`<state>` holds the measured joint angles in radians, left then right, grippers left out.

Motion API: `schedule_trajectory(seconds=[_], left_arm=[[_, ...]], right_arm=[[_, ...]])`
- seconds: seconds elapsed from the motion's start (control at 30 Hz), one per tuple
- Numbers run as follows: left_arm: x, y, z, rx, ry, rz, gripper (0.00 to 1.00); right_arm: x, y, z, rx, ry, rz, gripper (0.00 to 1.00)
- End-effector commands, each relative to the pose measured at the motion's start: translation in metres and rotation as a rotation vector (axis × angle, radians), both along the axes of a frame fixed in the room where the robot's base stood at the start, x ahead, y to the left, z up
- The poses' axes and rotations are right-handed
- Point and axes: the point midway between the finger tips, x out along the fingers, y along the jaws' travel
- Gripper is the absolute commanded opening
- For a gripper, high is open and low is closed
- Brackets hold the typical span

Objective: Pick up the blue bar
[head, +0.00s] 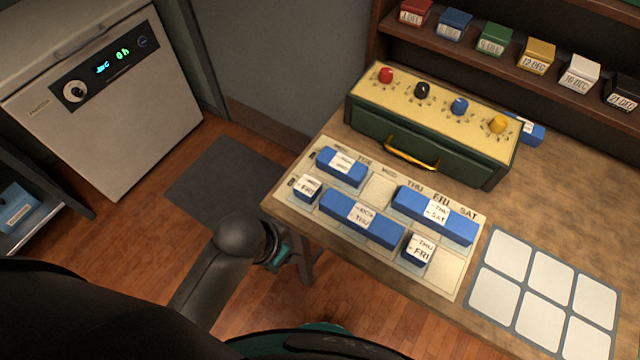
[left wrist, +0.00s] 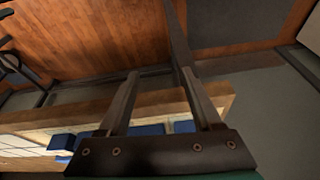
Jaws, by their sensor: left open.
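Several blue bars with white labels lie on a weekday board (head: 455,278) on the table: an upper-left bar (head: 330,168), a long upper-right bar (head: 462,228), a long middle bar (head: 385,228), a small left block (head: 302,194) and a small lower block (head: 417,258). Another blue bar (head: 537,134) is partly hidden behind the green box. My left gripper (left wrist: 160,73) is open and empty by the table's left edge, apart from the bars. In the head view the arm mostly hides it. Blue pieces (left wrist: 148,129) show behind its fingers in the left wrist view.
A green box (head: 425,146) with coloured knobs and a yellow handle stands behind the board. A grid mat (head: 514,292) lies at right. A shelf (head: 470,54) holds coloured date blocks. A white appliance (head: 110,110) stands at left. Open floor lies left of the table.

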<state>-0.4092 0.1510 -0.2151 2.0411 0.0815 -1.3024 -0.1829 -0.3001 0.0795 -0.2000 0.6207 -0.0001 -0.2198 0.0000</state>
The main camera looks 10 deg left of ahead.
Motion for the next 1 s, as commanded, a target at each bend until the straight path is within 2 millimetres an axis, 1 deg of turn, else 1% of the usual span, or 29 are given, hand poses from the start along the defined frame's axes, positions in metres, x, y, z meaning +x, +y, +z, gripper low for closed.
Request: schedule_trajectory(seconds=[0.03,0.07,0.2,0.37,0.47,0.5,0.57,0.6,0.73,0.8,0.87,0.9,1.0], left_arm=[[0.007,-0.006,0.021,-0.003,-0.024,-0.048,0.66],[0.014,-0.012,0.031,-0.001,-0.039,-0.112,0.66],[0.038,-0.041,0.048,0.012,-0.095,-0.403,0.66],[0.059,-0.07,0.072,0.053,-0.168,-0.764,0.66],[0.071,-0.086,0.088,0.102,-0.218,-1.039,0.66],[0.075,-0.091,0.095,0.128,-0.236,-1.16,0.66],[0.08,-0.097,0.105,0.171,-0.263,-1.345,0.66],[0.082,-0.099,0.111,0.2,-0.277,-1.468,0.66],[0.09,-0.099,0.128,0.299,-0.303,-1.855,0.66],[0.093,-0.093,0.137,0.349,-0.301,-2.058,0.66],[0.097,-0.086,0.144,0.39,-0.291,-2.228,0.66],[0.099,-0.08,0.149,0.412,-0.28,-2.338,0.66],[0.106,-0.062,0.159,0.452,-0.241,-2.591,0.66]], right_arm=[[0.0,0.0,0.003,0.0,0.0,0.0,0.5],[0.0,0.0,0.004,0.0,-0.001,0.0,0.5],[0.0,-0.001,0.005,-0.001,0.0,0.0,0.5],[0.001,-0.001,0.008,-0.001,-0.001,0.0,0.5],[0.001,-0.001,0.01,-0.001,0.0,0.0,0.5],[0.0,-0.001,0.011,-0.001,0.0,0.0,0.5],[0.0,-0.001,0.012,-0.001,0.0,0.0,0.5],[0.0,-0.001,0.013,-0.001,0.0,0.0,0.5],[0.0,-0.001,0.016,-0.001,0.0,0.0,0.5],[0.0,-0.001,0.017,-0.001,0.0,0.0,0.5],[0.0,-0.001,0.019,-0.001,0.0,0.0,0.5],[0.0,-0.001,0.019,-0.001,0.0,0.0,0.5],[0.0,-0.001,0.02,-0.001,0.0,0.0,0.5]])
